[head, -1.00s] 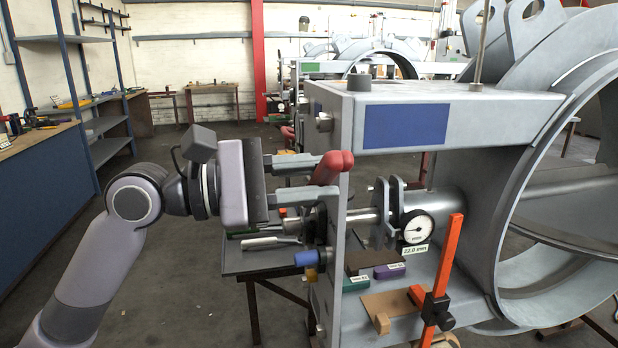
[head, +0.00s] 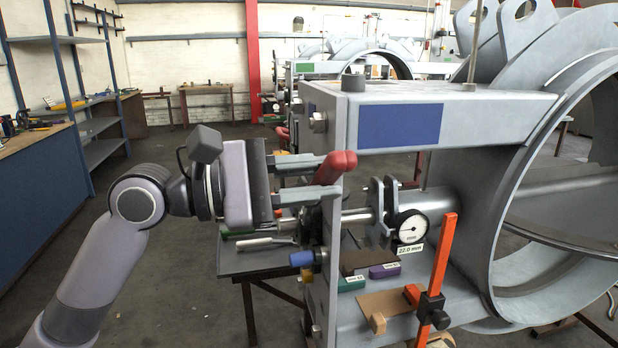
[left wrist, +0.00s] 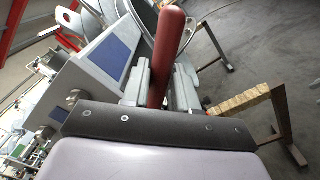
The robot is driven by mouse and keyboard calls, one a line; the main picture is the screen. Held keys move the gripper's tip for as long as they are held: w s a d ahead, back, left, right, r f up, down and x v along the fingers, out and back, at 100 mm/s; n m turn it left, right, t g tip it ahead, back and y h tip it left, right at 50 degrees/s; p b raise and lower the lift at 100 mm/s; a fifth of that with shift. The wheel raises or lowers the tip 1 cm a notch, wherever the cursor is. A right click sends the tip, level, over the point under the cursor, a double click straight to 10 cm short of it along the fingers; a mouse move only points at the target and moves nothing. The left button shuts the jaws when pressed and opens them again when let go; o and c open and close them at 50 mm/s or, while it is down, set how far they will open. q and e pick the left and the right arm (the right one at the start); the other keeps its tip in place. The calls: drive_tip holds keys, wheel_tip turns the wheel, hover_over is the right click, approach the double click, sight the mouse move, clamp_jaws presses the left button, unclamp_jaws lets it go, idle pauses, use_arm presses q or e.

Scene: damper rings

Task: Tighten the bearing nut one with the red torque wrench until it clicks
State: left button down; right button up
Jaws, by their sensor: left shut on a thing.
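My left gripper (head: 312,180) is shut on the red handle of the torque wrench (head: 336,167). The handle is tilted, in front of the edge of the grey upright plate. In the left wrist view the red handle (left wrist: 167,55) stands up between the two grey fingers. The wrench's head is hard to make out. A dark round part (head: 310,222), perhaps bearing nut one, sits around the shaft below the fingers. It is partly hidden and I cannot tell whether the wrench is seated on it. My right gripper is not in view.
A dial gauge (head: 411,227) sits on the shaft with a 22.0 mm label. An orange clamp (head: 438,265) and small coloured blocks (head: 384,271) are on the lower plate. A small table (head: 245,262) with tools stands behind. The big grey ring (head: 520,240) fills the right.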

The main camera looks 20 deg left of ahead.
use_arm(q)
drive_tip(key=shift+w+d+r, duration=0.1)
drive_tip(key=shift+d, duration=0.1)
drive_tip(key=c, duration=0.8)
unclamp_jaws()
drive_tip(key=c, duration=0.4)
